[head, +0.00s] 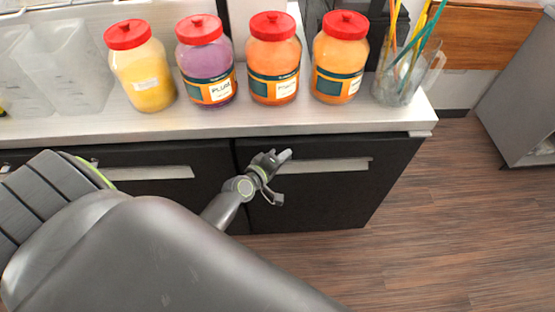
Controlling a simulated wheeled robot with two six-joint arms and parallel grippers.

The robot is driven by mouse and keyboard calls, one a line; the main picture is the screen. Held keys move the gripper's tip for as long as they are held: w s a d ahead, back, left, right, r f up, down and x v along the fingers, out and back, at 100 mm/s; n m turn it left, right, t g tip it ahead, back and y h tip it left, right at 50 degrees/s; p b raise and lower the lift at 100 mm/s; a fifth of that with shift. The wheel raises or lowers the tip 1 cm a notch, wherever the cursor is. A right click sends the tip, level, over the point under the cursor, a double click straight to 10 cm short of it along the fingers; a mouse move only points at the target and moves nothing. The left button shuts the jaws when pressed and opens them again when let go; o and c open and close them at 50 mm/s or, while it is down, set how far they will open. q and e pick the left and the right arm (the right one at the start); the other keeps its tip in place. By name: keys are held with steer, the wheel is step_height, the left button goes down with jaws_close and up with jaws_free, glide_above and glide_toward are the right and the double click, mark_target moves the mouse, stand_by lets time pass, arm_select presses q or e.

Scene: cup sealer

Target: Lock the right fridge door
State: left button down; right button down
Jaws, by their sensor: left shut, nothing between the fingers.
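The right fridge door (330,203) is a dark panel under the metal counter, on the right side of the unit. It looks flush with the front. Its long grey handle (325,165) runs along the upper part. No lock can be made out. My left gripper (284,176) is in front of this door, at the left end of the handle. It is shut with nothing in it. I cannot tell whether it touches the handle. My right gripper is not in view.
The left fridge door (195,158) has a similar handle (150,173). On the counter (300,122) stand several red-lidded jars (341,60), clear containers (62,70) and a glass pitcher (395,88) of straws. The wooden floor (450,215) at the right is clear. A grey cabinet (520,90) stands farther right.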

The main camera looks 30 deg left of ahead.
arm_select(q)
steer(key=shift+w+d+r, duration=0.1)
steer(key=shift+w+d, duration=0.2)
steer(key=shift+d, duration=0.15)
stand_by(1.2)
steer(key=shift+r, duration=0.1)
